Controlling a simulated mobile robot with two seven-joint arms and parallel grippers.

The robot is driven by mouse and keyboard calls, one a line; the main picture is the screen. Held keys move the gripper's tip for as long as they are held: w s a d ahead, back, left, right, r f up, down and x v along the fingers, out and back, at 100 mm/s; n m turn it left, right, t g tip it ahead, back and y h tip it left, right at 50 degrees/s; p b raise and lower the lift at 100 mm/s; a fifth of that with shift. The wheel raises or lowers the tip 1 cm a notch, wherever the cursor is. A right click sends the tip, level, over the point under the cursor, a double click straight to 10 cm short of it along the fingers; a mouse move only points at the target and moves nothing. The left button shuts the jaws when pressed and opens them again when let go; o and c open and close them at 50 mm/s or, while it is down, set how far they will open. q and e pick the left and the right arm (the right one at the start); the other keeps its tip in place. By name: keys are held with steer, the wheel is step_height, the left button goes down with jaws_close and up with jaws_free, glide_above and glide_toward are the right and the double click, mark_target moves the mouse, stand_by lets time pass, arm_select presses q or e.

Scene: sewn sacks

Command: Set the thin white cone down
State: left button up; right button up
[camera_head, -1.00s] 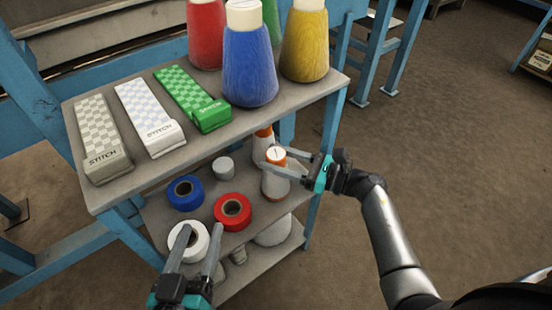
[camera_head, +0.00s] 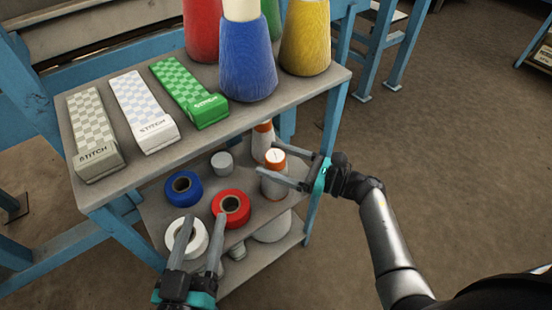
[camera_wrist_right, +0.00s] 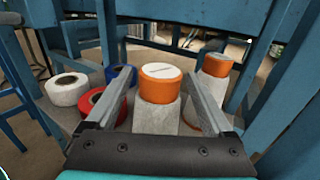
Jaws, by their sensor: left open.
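The thin white cone (camera_head: 274,184), with an orange band and white top, stands upright on the lower shelf near its right end. It also shows in the right wrist view (camera_wrist_right: 158,118). My right gripper (camera_head: 272,161) has its fingers on either side of the cone, apart, with a visible gap at its left in the wrist view (camera_wrist_right: 156,82). The cone's base is partly hidden. My left gripper (camera_head: 202,220) is open above the white tape roll (camera_head: 198,246), its fingers crossing in front of the roll.
A second orange-topped white cone (camera_head: 262,137) stands just behind. Blue (camera_head: 183,201) and red (camera_head: 244,209) rolls and a grey spool (camera_head: 222,163) share the shelf. The upper shelf (camera_head: 205,133) overhangs, holding large cones and boxes. A blue leg (camera_head: 325,155) stands near my right gripper.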

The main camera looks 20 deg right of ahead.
steer(key=shift+r, duration=0.1)
steer(key=v, duration=1.2)
steer(key=shift+s+d, duration=0.1)
